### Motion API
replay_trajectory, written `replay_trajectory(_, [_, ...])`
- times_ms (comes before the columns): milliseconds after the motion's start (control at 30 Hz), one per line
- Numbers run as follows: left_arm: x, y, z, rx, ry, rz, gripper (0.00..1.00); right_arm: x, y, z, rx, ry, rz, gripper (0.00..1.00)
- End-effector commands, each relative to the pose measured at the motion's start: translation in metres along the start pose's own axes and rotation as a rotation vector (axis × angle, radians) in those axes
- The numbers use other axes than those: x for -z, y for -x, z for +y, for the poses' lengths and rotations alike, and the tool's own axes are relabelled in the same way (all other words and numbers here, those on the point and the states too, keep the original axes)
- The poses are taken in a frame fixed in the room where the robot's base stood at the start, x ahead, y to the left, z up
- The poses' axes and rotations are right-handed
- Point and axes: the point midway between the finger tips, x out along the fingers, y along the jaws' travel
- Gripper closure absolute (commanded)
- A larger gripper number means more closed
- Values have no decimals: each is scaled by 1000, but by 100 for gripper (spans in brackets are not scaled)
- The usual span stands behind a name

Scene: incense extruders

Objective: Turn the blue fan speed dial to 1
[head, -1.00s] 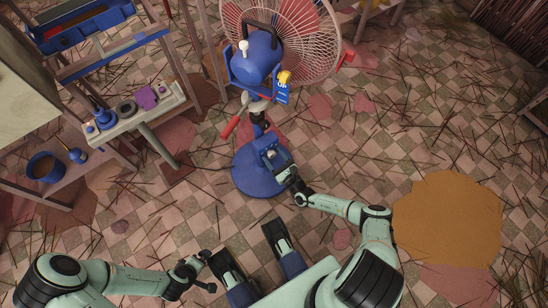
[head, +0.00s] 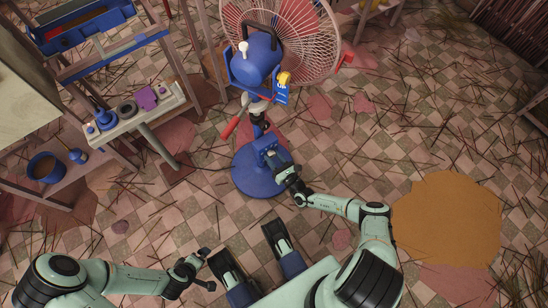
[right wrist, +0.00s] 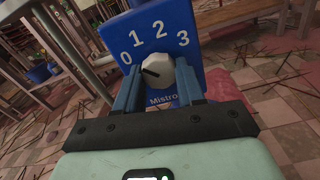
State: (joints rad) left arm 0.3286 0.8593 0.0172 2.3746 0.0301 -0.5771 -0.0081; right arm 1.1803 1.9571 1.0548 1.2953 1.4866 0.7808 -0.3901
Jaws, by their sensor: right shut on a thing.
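The fan speed dial (right wrist: 166,76) is a pale grey knob on a blue panel (right wrist: 155,28) marked 0, 1, 2, 3 and "Mistro". Its dark pointer mark points left and slightly up, toward the 0. My right gripper (right wrist: 158,84) has its two blue fingers on either side of the dial, shut on it. In the head view, my right gripper (head: 283,173) is at the control box (head: 265,147) above the fan's round blue base (head: 250,182); the dial's face is hidden there. My left gripper (head: 207,270) is away from the fan at lower left, its fingers apart and empty.
The fan's cage (head: 300,35) and blue motor housing (head: 258,58) stand above the base. A wooden rack with a small shelf (head: 135,118) and a blue pot (head: 45,168) is at left. Thin sticks litter the tiled floor. An orange patch (head: 447,220) lies at right.

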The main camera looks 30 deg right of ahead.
Motion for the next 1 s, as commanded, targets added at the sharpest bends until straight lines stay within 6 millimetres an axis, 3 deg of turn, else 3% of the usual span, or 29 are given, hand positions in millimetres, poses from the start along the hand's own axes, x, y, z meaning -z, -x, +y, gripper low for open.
replay_trajectory(500, [0, -1, 0, 1, 0, -1, 0, 0, 1, 1, 1, -353, 1, 92])
replay_trajectory(1000, [-2, -2, -2, 3, 1, -6, 0, 0, 1, 1, 1, -437, 1, 92])
